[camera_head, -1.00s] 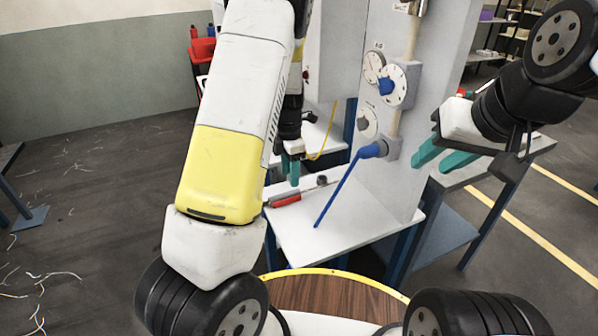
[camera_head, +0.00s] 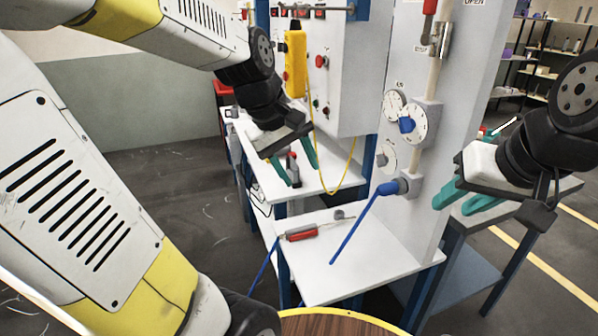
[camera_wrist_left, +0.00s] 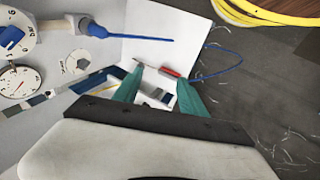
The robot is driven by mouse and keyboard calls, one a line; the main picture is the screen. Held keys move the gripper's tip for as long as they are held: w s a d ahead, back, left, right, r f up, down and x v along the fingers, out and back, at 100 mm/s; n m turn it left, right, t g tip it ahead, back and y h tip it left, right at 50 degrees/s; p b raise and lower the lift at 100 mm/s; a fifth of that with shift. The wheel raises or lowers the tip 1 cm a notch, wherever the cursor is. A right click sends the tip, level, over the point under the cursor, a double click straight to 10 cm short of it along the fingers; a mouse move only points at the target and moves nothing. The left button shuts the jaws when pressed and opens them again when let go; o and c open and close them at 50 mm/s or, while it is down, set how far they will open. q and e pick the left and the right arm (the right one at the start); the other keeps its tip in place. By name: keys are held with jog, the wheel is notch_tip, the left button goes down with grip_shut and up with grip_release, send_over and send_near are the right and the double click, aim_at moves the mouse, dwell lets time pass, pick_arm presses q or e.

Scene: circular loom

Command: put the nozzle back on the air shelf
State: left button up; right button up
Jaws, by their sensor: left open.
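The nozzle (camera_head: 301,233), a red body with a thin metal rod, lies on the white air shelf (camera_head: 375,262) in the head view. A blue hose (camera_head: 262,268) hangs off the shelf's left edge beside it. My left gripper (camera_head: 304,178) is open, its teal fingers apart and empty, above and behind the nozzle in the picture. In the left wrist view the red nozzle (camera_wrist_left: 170,72) shows beyond and between the fingertips (camera_wrist_left: 162,75), not touching as far as I can tell. My right gripper (camera_head: 450,204) is open and empty, right of the panel's blue lever.
A long blue lever (camera_head: 356,226) slants down over the shelf from the grey panel (camera_head: 440,130) with gauges. A yellow pendant (camera_head: 296,62) with a yellow cable hangs at the cabinet. A rear white shelf (camera_head: 325,180) holds a small dark item. A round wooden top (camera_head: 335,325) is in front.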

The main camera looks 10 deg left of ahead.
pick_arm(q)
jog(key=s+r+m+t, duration=0.2)
jog(key=s+m, duration=0.6)
jog(key=shift+s+r+y, duration=0.25)
jog(key=shift+s+y, duration=0.15)
jog(key=shift+a, duration=0.1)
dwell(0.5)
